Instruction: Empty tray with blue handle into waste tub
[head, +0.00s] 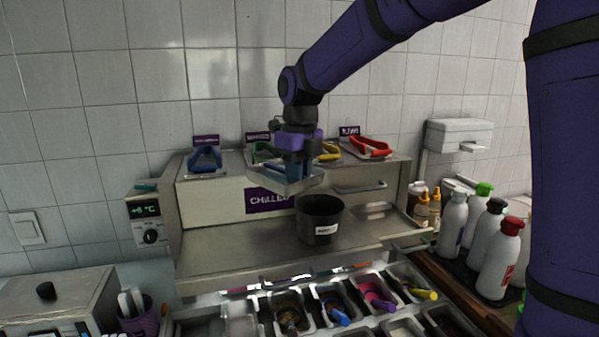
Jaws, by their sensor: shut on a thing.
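My gripper (297,160) is shut on the blue handle (293,171) of a metal tray (300,185). The tray is held in the air in front of the chilled unit, above and slightly left of the black waste tub (321,222). The tray looks roughly level, and I cannot make out what is in it. The tub stands upright on the steel counter, with a white label on its front. Its inside looks dark. Another tray with a dark blue handle (205,158) sits at the left on top of the unit.
Trays with green (262,153), yellow (329,152) and red (369,147) handles stand on the unit's top. Several bottles (497,250) stand at the right. Topping pans (335,303) lie in front. The steel counter (240,247) left of the tub is clear.

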